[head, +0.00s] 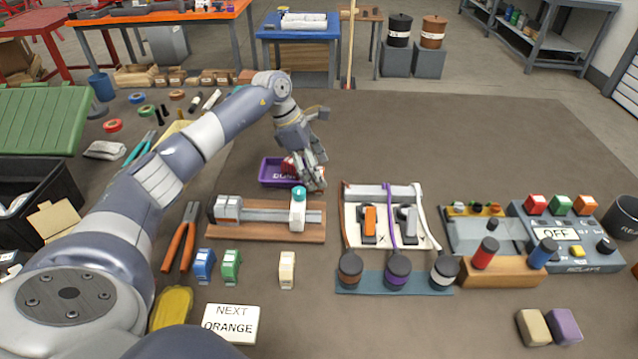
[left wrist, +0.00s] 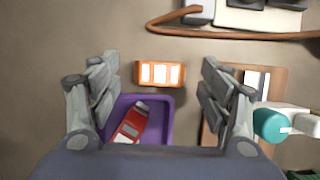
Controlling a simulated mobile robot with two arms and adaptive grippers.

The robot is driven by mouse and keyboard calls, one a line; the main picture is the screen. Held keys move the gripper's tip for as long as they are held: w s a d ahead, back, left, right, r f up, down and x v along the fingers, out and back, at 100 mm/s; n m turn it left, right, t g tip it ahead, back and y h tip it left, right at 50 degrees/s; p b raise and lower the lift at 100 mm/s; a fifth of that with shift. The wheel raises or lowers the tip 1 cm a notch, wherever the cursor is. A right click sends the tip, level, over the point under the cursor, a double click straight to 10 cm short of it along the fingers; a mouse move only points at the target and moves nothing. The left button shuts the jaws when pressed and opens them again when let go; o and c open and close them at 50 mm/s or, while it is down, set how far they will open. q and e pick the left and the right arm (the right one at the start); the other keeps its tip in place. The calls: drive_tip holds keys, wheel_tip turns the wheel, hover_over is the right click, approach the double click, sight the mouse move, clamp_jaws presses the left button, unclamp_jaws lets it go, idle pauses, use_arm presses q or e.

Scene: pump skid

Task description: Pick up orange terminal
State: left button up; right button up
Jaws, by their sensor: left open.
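The orange terminal (left wrist: 160,73) lies on the brown mat in the left wrist view, just beyond the purple tray's edge. In the head view I cannot make it out; my gripper seems to cover it. My left gripper (head: 313,180) is open and points down beside the purple tray (head: 268,173). In the left wrist view its fingers (left wrist: 160,82) stand either side of the orange terminal, with gaps on both sides and nothing held. A red terminal (left wrist: 130,124) lies tilted in the purple tray. My right gripper is not in view.
The rail on its wooden board (head: 262,234) stands in front of the gripper. Blue (head: 204,264), green (head: 231,266) and cream (head: 287,268) terminals stand before it. A white card (head: 231,324) reads ORANGE. The switch panel (head: 380,207) is to the right. The mat behind is clear.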

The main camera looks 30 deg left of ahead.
use_arm(q)
drive_tip(key=x, duration=0.2)
drive_tip(key=shift+f+b, duration=0.3)
drive_tip(key=shift+b, duration=0.1)
drive_tip(key=shift+w, duration=0.1)
drive_tip(key=shift+r, duration=0.1)
drive_tip(key=shift+c, duration=1)
drive_tip(key=c, duration=0.9)
